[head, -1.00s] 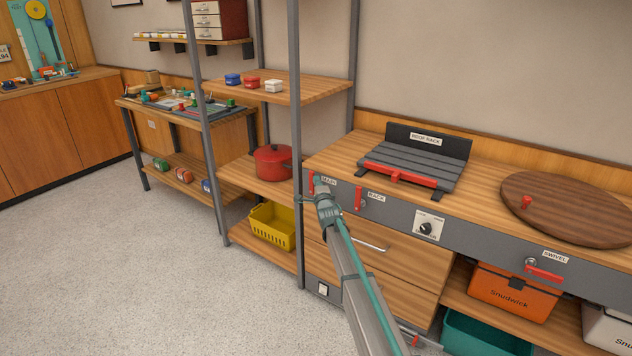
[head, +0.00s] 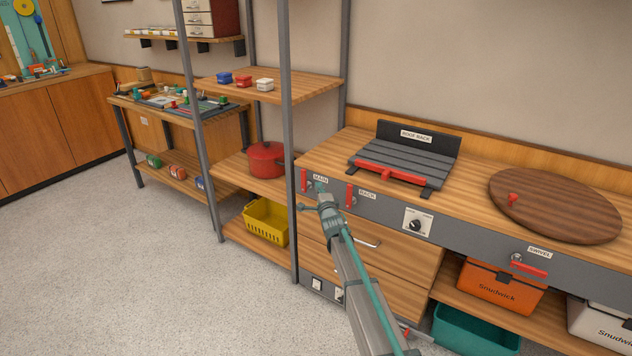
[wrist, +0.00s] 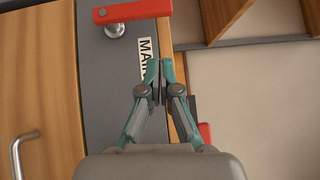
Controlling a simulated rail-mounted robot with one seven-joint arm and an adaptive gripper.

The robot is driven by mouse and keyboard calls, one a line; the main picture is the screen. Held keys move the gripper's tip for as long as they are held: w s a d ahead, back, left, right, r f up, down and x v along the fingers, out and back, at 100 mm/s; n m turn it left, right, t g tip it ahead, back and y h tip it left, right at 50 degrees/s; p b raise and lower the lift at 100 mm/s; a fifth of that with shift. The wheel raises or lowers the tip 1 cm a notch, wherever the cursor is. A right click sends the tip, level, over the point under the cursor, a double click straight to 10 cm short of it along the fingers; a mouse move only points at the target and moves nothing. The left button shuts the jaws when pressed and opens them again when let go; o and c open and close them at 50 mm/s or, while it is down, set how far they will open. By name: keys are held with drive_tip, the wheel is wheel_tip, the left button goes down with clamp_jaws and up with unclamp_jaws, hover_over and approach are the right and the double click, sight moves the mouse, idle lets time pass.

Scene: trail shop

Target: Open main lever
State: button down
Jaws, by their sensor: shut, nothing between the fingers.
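The main lever is a red handle on the grey front panel. In the head view the main lever (head: 304,180) stands upright just left of its MAIN label (head: 320,180). In the wrist view the main lever (wrist: 140,11) lies across the top, with its silver pivot near its left end. My gripper (head: 321,188) is in front of the panel, just right of the lever, and covers part of the area by the label. In the wrist view my gripper (wrist: 161,66) is shut and empty, its tips beside the label and apart from the lever in the picture.
The red RACK lever (head: 350,195) stands right of my gripper, with a dial (head: 416,224) farther right. A drawer handle (head: 362,236) is below. A grey shelf post (head: 288,140) rises close to the left. The roof rack (head: 405,160) sits on the counter above.

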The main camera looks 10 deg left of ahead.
drive_tip(key=v, duration=0.6)
drive_tip(key=shift+r, duration=0.2)
